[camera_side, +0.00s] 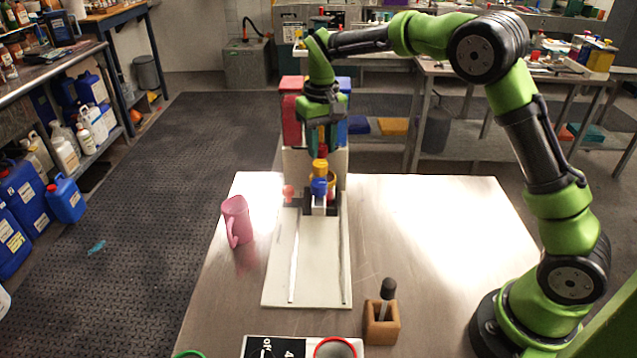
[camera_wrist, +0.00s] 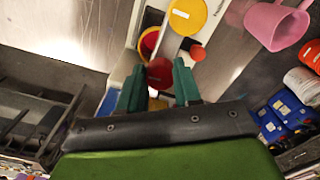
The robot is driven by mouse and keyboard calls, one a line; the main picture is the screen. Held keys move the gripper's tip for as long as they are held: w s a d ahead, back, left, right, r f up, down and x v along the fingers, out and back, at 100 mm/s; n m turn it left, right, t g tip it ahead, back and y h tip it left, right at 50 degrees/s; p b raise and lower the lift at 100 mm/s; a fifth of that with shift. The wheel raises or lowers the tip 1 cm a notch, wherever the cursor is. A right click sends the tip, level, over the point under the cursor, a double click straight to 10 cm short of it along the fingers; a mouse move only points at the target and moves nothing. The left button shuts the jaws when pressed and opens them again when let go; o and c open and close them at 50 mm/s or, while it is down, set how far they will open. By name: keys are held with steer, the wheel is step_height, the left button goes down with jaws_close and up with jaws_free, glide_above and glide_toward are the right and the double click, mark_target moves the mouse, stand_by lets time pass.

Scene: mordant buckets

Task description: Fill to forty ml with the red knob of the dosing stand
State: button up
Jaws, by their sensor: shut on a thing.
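The dosing stand (camera_side: 298,160) is a pale upright panel with a red tank (camera_side: 291,112) and a blue tank (camera_side: 343,105) on top. A long white base with two rails (camera_side: 318,268) runs toward the camera. My gripper (camera_side: 321,146) points down in front of the panel. In the wrist view my gripper (camera_wrist: 158,88) has its green fingers on either side of the red knob (camera_wrist: 160,73), shut on it. A yellow round part (camera_wrist: 187,16) with a white label lies beyond. In the side view yellow (camera_side: 320,165) and blue (camera_side: 319,186) parts partly hide the knob. No fill level is readable.
A pink mug (camera_side: 237,220) stands left of the base; it also shows in the wrist view (camera_wrist: 275,26). A wooden block (camera_side: 381,326) holding a dark-topped tool and a printed card (camera_side: 268,347) are near the front. The table's right side is clear.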

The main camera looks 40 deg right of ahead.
mark_target(321, 145)
steer(key=shift+m, duration=0.5)
steer(key=o, duration=1)
steer(key=shift+o, duration=0.2)
step_height(321, 145, up, 17)
steer(key=s+a+f+t+y, duration=0.1)
steer(key=s+f+t, duration=0.2)
steer(key=s, duration=1)
steer(key=s+a+f+t+y, duration=0.1)
steer(key=s+f+t, duration=0.3)
steer(key=s, duration=0.9)
steer(key=shift+a+f, duration=0.45)
steer(key=shift+f, duration=0.25)
